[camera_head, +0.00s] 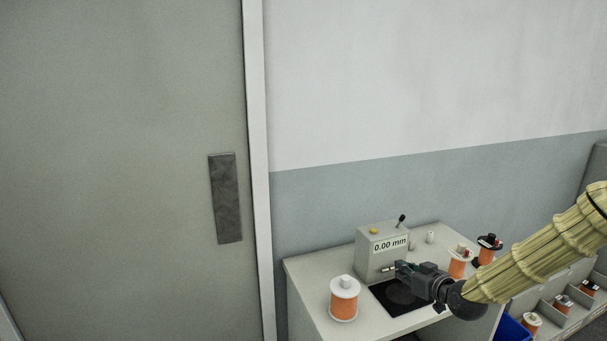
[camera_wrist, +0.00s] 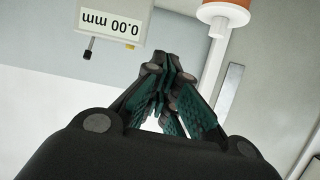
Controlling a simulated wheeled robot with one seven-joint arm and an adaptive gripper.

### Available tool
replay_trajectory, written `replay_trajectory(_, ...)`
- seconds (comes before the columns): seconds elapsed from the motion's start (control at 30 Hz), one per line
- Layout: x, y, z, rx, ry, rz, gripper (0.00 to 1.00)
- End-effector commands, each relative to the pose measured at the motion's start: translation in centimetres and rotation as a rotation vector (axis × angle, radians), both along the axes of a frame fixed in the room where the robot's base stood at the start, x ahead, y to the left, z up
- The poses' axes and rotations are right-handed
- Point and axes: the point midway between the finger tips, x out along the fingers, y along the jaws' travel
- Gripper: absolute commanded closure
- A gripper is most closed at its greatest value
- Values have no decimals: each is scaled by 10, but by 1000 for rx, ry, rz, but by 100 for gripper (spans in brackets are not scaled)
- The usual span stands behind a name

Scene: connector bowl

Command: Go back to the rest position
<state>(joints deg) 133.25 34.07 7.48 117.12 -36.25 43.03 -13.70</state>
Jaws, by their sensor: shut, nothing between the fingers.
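My gripper (camera_head: 398,270) is at the end of my arm, which reaches in from the right in the head view. It is shut and empty, close in front of the grey gauge box (camera_head: 371,262) that reads "0.00 mm", above the black mat (camera_head: 412,308). I cannot tell whether it touches the box. In the wrist view the closed fingers (camera_wrist: 166,75) show in the middle, with the upside-down display (camera_wrist: 112,27) at the upper left.
A copper-wire spool (camera_head: 344,300) stands on the worktop (camera_head: 312,283) left of the mat. More spools (camera_head: 459,262) stand at the right, partly behind my arm. A blue bin (camera_head: 513,329) and trays with spools (camera_head: 562,303) are at the lower right. A door (camera_head: 120,170) is at left.

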Motion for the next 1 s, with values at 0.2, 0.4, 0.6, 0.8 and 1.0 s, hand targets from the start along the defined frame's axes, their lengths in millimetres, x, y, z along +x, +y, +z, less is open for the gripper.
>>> replay_trajectory(0.2,-27,15,-49,5,107,-8,100)
replay_trajectory(0.4,-73,34,-117,6,265,-25,100)
replay_trajectory(0.6,-151,54,-201,-5,483,-63,100)
replay_trajectory(0.8,-243,66,-271,-36,703,-115,100)
replay_trajectory(1.0,-346,69,-323,-92,916,-178,100)
